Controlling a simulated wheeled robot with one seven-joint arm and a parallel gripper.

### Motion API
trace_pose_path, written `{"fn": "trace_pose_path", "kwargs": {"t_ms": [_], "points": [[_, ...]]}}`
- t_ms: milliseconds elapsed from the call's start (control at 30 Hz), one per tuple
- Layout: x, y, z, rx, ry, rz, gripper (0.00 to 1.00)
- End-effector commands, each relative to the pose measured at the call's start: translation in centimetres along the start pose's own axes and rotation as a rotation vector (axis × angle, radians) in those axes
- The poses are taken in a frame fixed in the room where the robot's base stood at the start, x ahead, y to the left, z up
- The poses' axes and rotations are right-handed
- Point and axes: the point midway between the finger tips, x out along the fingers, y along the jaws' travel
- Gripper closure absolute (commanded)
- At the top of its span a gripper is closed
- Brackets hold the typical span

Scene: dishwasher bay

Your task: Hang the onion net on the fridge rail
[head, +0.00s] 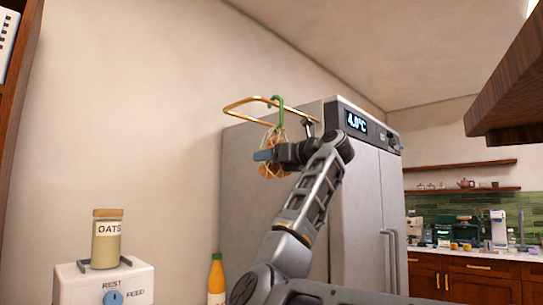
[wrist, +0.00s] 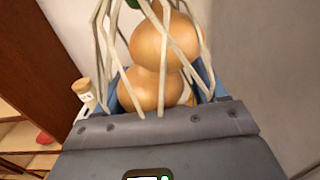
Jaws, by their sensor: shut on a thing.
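The onion net (head: 271,167) is a pale mesh with brown onions and a green hook (head: 277,108) at its top. My gripper (head: 264,156) is shut on the net beside the fridge's left side. In the wrist view the onions (wrist: 160,65) and the net's strands fill the space between the blue finger pads. The brass fridge rail (head: 245,103) sticks out from the upper side of the fridge (head: 250,190). The hook's curved top is at the rail in the head view; whether it bears on the rail or is only in line with it, I cannot tell.
A feeder box (head: 75,285) with an oats jar (head: 107,240) stands at lower left, and an orange bottle (head: 216,280) stands beside the fridge. A wooden cabinet (head: 512,85) hangs at upper right. The wall left of the rail is bare.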

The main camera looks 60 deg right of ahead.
Motion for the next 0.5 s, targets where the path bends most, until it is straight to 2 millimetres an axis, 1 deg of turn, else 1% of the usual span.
{"fn": "trace_pose_path", "kwargs": {"t_ms": [200, 467, 500], "points": [[-0.02, 0.04, -0.38, -0.001, -0.002, 0.0, 0.89], [-0.03, 0.03, -0.4, -0.001, -0.002, 0.0, 0.89], [-0.03, 0.03, -0.4, -0.001, -0.002, 0.0, 0.27]]}}
